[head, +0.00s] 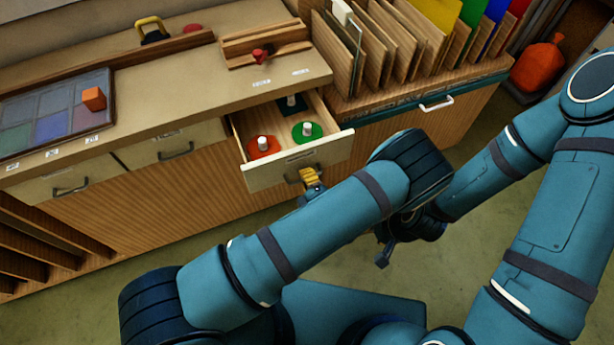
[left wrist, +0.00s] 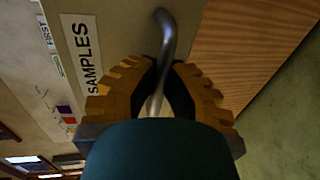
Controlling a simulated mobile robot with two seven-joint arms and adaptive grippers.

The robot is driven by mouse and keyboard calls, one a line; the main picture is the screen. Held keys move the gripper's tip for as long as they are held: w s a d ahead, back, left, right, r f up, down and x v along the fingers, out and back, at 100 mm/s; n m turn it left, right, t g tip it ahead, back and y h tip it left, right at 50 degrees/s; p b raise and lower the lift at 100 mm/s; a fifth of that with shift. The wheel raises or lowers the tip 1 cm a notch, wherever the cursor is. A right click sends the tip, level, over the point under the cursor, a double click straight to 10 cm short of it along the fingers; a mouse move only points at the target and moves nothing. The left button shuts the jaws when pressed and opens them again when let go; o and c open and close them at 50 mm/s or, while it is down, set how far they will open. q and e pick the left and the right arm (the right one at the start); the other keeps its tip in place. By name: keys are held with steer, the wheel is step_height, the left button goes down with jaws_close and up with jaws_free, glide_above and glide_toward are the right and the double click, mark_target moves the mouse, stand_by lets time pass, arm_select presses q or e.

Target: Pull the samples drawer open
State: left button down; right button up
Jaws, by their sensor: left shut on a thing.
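The samples drawer (head: 270,180) stands pulled out of the bench front in the head view. Inside it are a red disc (head: 263,147), a green disc (head: 307,132) and a dark blue piece (head: 291,104), each with a pale knob. In the left wrist view the drawer front carries a "SAMPLES" label (left wrist: 82,52). My left gripper (head: 310,177) is at the drawer front; its yellow fingers (left wrist: 160,88) are shut around the grey bar handle (left wrist: 165,35). My right gripper (head: 386,248) is low over the floor, away from the drawer, partly hidden behind my left arm.
Two closed drawers (head: 175,145) (head: 65,187) sit to the left. The bench top holds a colour panel (head: 50,115) with an orange block (head: 94,98). Upright coloured sheets (head: 440,14) stand in a rack at right. Green floor (head: 225,228) lies in front.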

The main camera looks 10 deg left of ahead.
arm_select(q)
steer(key=c, duration=1)
jaws_free()
steer(key=shift+r, duration=0.1)
step_height(320, 180, up, 10)
steer(key=shift+f, duration=0.1)
